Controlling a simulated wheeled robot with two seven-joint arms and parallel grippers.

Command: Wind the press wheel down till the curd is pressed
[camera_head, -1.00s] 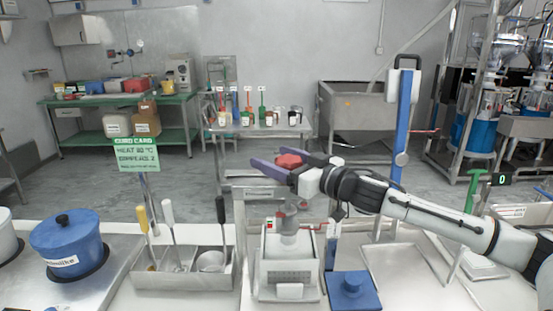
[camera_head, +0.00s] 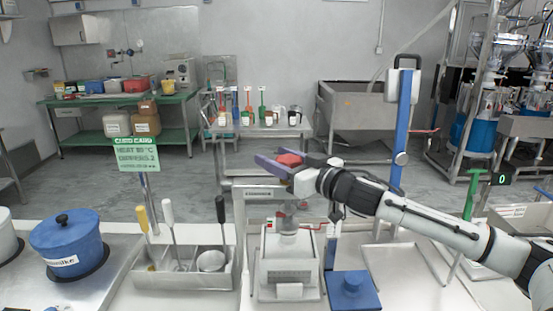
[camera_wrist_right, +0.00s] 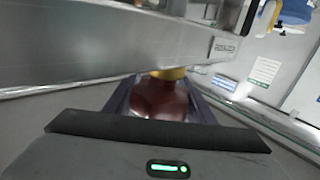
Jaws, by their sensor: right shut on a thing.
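The red press wheel (camera_head: 289,159) sits on top of the press frame (camera_head: 240,215), above the crossbar. My right gripper (camera_head: 283,162) comes in from the right with its purple fingers around the wheel, shut on it. In the right wrist view the wheel (camera_wrist_right: 160,100) shows as a blurred dark red shape between the two fingers. Below the crossbar, the press plunger (camera_head: 289,222) stands over the white perforated curd mould (camera_head: 290,265). The curd itself is hidden inside the mould. My left gripper is not in view.
A tool caddy (camera_head: 185,270) with upright handles and a blue pot (camera_head: 66,243) stand to the left. An empty tray (camera_head: 405,272) lies to the right. A blue post (camera_head: 402,130) rises behind my right arm.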

